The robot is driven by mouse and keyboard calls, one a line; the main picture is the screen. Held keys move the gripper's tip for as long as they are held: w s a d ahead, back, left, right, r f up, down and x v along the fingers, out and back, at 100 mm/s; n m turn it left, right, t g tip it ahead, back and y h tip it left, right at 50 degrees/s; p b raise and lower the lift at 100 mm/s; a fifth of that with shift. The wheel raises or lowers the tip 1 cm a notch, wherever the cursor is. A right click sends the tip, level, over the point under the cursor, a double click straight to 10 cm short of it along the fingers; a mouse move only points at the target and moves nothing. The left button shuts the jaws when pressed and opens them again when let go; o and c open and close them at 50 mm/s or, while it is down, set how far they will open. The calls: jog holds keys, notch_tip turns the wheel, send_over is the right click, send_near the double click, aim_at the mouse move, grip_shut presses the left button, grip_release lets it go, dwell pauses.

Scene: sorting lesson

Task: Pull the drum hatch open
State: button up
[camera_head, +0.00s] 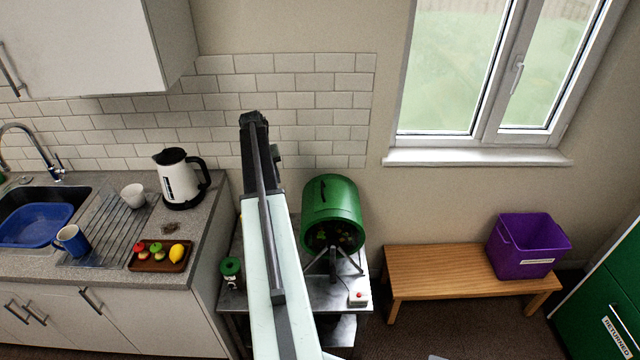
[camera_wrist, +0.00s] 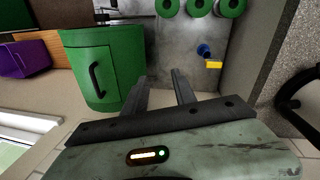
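The green drum (camera_head: 345,207) lies on a stand on the metal table, its dark round end facing the camera. A black curved handle (camera_head: 322,189) sits on its rounded side; I cannot make out the hatch's edges. In the wrist view the drum (camera_wrist: 113,60) is at the left, with its handle (camera_wrist: 96,79) clear of my fingers. My gripper (camera_wrist: 159,76) is open, with nothing between its fingers, to the right of the drum in that view. In the head view my arm rises left of the drum, and my gripper (camera_head: 253,122) is up against the tiled background.
The metal table (camera_head: 232,299) also bears a green-lidded jar (camera_head: 231,272) and a white box with a red button (camera_head: 358,298). A kettle (camera_head: 180,180) and a fruit tray (camera_head: 142,266) are on the left counter. A purple crate (camera_head: 520,255) stands on the wooden bench (camera_head: 440,268).

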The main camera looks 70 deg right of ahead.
aim_at(322, 187)
jog(key=s+d+m, duration=0.2)
jog(key=s+d, duration=1)
jog(key=s, duration=0.2)
jog(key=shift+g, duration=0.3)
jog(key=f+b, duration=0.5)
jog(key=s+f+b, duration=0.1)
jog(key=f+b, duration=0.1)
jog(key=b, duration=0.1)
jog(key=shift+d+f, duration=0.1)
jog(key=shift+f, duration=0.2)
jog(key=shift+r, duration=0.15)
grip_shut()
